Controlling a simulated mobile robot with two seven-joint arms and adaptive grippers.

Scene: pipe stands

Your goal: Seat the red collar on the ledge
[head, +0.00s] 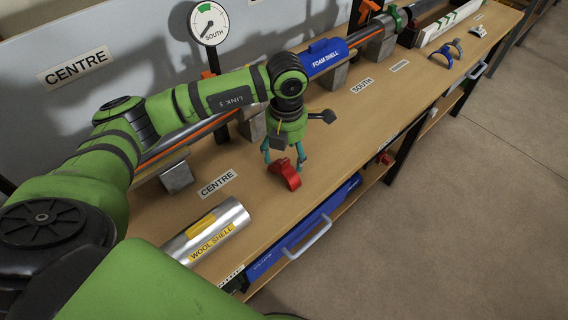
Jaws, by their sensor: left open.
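The red collar (285,174) is a small curved piece on the wooden bench top, right of the near CENTRE label. My left gripper (283,156) points down over it with its teal fingers spread apart. The fingertips are at the collar's upper end; I cannot tell whether they touch it. I cannot tell which surface is the ledge. My right gripper is not in view.
A silver wool shell (207,232) lies on the bench at the near left. A pipe on grey blocks runs along the back, with a blue foam shell (325,56) on it. A blue collar (446,53) is farther right. Bench space right of the red collar is clear.

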